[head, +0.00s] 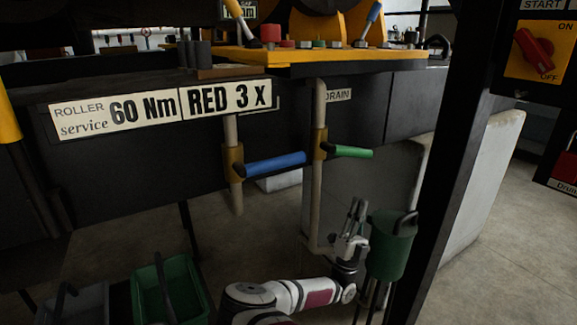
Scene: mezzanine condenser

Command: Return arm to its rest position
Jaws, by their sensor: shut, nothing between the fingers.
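My gripper (354,217) shows in the head view at the lower middle, at the end of my white and dark red arm. It points upward, shut and empty. In the picture it is just left of a green bucket (389,250) and near the lower end of the right-hand pale pipe (316,200). I cannot tell whether it touches either. My arm reaches in from the bottom edge and is bent.
Two pipes carry a blue handle (275,164) and a green handle (350,152). A black post (440,170) stands right of the bucket. A green crate (145,300) sits lower left. A red switch (534,48) is upper right.

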